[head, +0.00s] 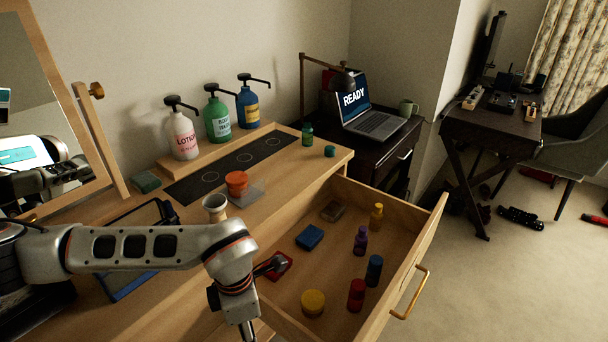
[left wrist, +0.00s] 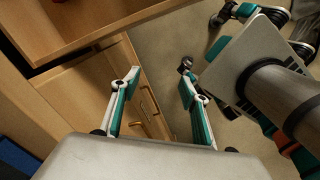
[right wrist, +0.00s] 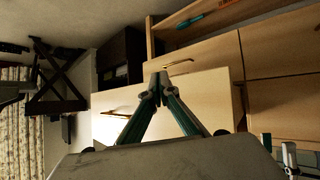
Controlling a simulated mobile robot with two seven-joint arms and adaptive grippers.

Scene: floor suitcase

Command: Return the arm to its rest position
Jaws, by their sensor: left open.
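My left arm (head: 140,247) reaches in from the left in the head view, over the dresser top, and bends down near the open drawer (head: 401,270). Its gripper is cut off at the bottom of the head view. In the left wrist view my left gripper (left wrist: 160,80) is open and empty, with wooden drawer fronts and floor beyond its fingers.
The drawer holds several small bottles, a yellow-lidded jar (head: 313,302) and a blue box (head: 309,236). On the dresser stand pump bottles (head: 218,118), an orange-lidded jar (head: 237,184) and a cup (head: 214,207). A laptop (head: 372,123) is behind.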

